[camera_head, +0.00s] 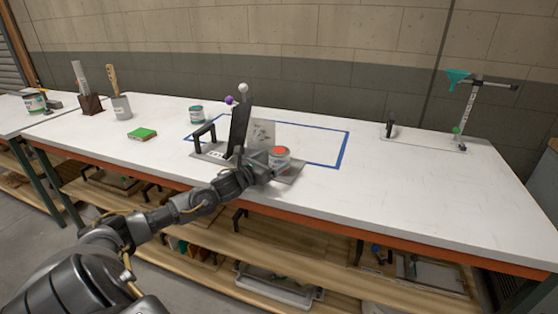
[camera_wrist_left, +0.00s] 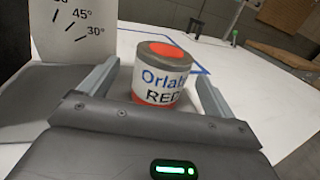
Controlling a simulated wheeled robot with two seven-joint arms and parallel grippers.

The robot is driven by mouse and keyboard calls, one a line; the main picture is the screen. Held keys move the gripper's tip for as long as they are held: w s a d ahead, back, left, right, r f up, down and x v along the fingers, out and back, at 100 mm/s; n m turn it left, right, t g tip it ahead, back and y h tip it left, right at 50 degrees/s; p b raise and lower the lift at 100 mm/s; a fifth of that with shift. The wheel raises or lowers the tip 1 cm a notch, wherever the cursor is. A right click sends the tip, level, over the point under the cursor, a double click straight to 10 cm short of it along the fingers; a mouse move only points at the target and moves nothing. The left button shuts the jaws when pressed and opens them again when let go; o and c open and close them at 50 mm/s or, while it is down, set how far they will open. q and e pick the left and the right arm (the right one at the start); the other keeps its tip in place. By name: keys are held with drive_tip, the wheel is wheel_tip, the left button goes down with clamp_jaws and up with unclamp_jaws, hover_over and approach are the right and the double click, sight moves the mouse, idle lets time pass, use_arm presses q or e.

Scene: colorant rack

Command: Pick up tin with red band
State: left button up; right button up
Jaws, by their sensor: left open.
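The tin with the red band (camera_head: 280,155) stands upright on the metal base of the angle fixture in the head view. In the left wrist view the tin (camera_wrist_left: 161,76) has a red lid centre, a white label reading "Orlab RED" and a red band at the bottom. My left gripper (camera_head: 272,171) is open at the tin. In the wrist view the two fingers of my left gripper (camera_wrist_left: 155,88) stand on either side of the tin, with gaps visible. The tin's lower front is hidden by the gripper body. My right gripper is not in view.
The fixture has a black upright plate (camera_head: 239,128) and an angle-marked panel (camera_wrist_left: 75,30) left of the tin. Another tin (camera_head: 197,115) stands behind, left. A green sponge-like block (camera_head: 142,134) lies farther left. A stand (camera_head: 466,112) is at right. The tabletop's right front (camera_head: 390,195) is clear.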

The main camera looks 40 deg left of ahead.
sight(282, 153)
use_arm(q)
drive_tip(key=shift+w, duration=0.35)
drive_tip(key=shift+w+r, duration=0.2)
drive_tip(key=shift+w, duration=0.1)
drive_tip(key=w+p, duration=0.1)
drive_tip(key=w, duration=0.2)
drive_tip(key=shift+w+d+r, duration=0.1)
drive_tip(key=shift+w+d, duration=0.05)
drive_tip(key=shift+w, duration=0.65)
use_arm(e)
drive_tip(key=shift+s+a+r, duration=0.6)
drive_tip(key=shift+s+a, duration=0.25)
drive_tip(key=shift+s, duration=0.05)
use_arm(q)
drive_tip(key=shift+c, duration=0.9)
drive_tip(key=c, duration=1)
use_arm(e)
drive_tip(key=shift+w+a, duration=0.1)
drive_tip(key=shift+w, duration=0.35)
